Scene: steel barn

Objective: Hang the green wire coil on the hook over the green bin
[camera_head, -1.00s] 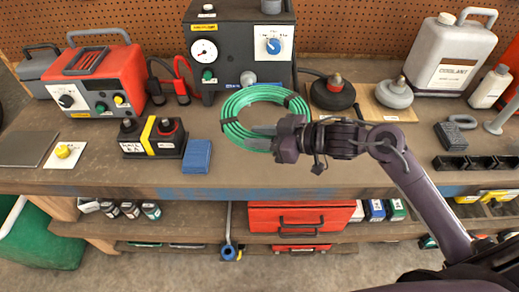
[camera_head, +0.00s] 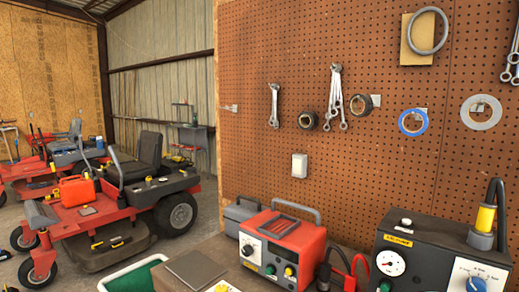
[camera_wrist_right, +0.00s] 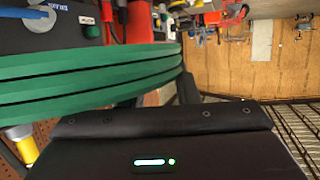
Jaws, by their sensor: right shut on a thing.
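The green wire coil (camera_wrist_right: 90,78) fills the left of the right wrist view as several thick green strands. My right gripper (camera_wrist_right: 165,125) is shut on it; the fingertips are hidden. Neither this coil nor my grippers show in the head view. A small bare metal hook (camera_head: 232,107) sticks out near the left edge of the pegboard. The green bin (camera_head: 140,277), with a pale rim, shows partly at the bottom edge of the head view, below and left of that hook.
The pegboard (camera_head: 260,60) also holds wrenches (camera_head: 274,105), tape rolls (camera_head: 413,122) and a grey ring (camera_head: 427,31). A red charger (camera_head: 283,248) and a dark gauge box (camera_head: 440,250) stand on the bench. Red mowers (camera_head: 110,205) stand at the left.

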